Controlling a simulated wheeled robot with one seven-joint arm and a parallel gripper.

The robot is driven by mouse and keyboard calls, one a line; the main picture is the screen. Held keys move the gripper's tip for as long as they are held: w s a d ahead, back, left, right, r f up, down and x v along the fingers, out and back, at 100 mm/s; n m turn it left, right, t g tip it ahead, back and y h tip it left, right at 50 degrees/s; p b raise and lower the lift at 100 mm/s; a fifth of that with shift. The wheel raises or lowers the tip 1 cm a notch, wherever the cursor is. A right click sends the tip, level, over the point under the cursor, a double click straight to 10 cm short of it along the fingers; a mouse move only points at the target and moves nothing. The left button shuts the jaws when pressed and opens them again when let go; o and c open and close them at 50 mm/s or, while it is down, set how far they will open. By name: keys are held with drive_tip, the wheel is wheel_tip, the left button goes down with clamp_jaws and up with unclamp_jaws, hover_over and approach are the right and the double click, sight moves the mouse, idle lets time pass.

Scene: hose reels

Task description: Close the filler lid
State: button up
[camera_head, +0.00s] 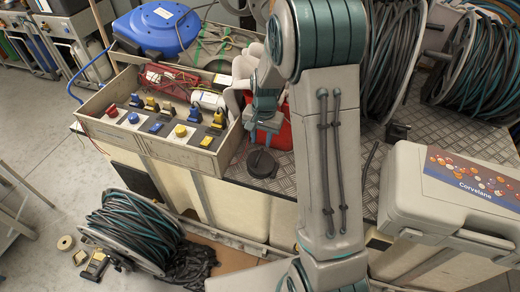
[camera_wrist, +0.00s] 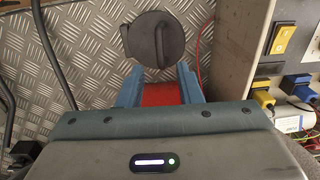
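The filler lid appears as a dark round cap (camera_head: 261,163) at the front edge of the metal deck, below my gripper in the head view. In the wrist view the dark disc (camera_wrist: 160,42) with a raised bar lies just beyond my fingertips. I cannot tell how far open it is. My gripper (camera_head: 264,118) is near a red container (camera_head: 280,136). In the wrist view my blue-grey fingers (camera_wrist: 160,76) are spread apart, with red surface showing between them. They do not visibly touch the lid.
A box of switches and connectors (camera_head: 165,135) stands left of the lid, its wall close to my gripper. A grey case (camera_head: 450,200) sits at right. Hose reels (camera_head: 475,65) stand at the back right. A blue reel (camera_head: 155,28) is at the back left.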

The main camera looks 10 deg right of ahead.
sight(260, 154)
drive_tip(key=f, duration=0.6)
drive_tip(key=shift+w+a, duration=0.1)
drive_tip(key=shift+a, duration=0.1)
clamp_jaws()
